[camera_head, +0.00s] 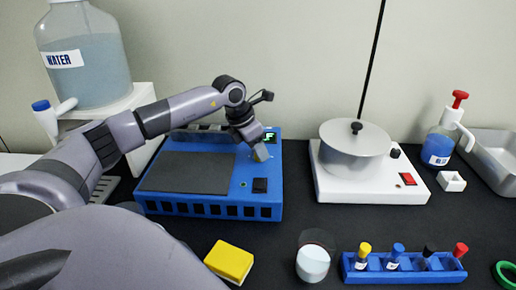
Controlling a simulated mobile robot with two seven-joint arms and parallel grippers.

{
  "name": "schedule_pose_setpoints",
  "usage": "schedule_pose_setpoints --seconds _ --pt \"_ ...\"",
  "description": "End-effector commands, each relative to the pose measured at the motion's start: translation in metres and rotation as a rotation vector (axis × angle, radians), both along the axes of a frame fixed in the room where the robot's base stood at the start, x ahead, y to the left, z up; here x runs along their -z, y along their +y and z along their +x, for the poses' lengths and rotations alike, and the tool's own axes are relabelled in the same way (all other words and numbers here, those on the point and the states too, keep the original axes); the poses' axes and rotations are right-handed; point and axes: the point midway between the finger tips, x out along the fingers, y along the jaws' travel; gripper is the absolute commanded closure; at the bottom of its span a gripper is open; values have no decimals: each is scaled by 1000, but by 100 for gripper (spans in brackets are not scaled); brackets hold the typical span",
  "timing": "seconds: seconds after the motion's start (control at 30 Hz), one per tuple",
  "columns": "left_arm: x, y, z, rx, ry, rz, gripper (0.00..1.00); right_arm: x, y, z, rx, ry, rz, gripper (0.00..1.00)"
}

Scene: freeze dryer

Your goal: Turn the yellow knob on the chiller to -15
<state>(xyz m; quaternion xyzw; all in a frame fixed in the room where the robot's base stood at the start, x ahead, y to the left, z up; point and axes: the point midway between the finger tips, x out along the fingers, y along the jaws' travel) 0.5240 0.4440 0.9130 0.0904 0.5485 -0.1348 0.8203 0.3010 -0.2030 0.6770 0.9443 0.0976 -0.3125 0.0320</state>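The chiller appears to be the blue box (155,207) with a dark flat top plate (190,172), left of centre on the black bench. A small display (270,137) at its back right corner shows green characters, partly covered, ending in what looks like "F". A black switch (260,185) sits at its front right. My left gripper (260,153) points down at the right part of the box, between display and switch. The yellow knob is not clearly visible; the gripper seems to cover that spot. Finger opening and contact cannot be made out. My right gripper is not in view.
A water carboy (85,65) stands back left behind my arm. A white heater with a pot (355,150) is right of the box. In front lie a yellow block (229,261), a beaker (313,262) and a blue vial rack (405,276).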

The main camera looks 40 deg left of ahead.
Motion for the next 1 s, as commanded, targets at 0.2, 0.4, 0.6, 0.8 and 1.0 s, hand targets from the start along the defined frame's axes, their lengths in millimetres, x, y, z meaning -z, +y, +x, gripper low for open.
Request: schedule_pose_setpoints --seconds 0.2,0.4,0.6,0.8,1.0 --pt "-1 0 0 -17 0 -2 99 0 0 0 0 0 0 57" --pt "-1 -1 0 -94 -1 -1 99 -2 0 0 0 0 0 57" --pt "-2 -2 0 -243 -3 -1 99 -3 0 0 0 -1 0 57" --pt "-1 -3 1 -430 -4 -1 99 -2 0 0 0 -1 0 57" --pt "-2 -3 1 -620 -5 -2 99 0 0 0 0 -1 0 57"
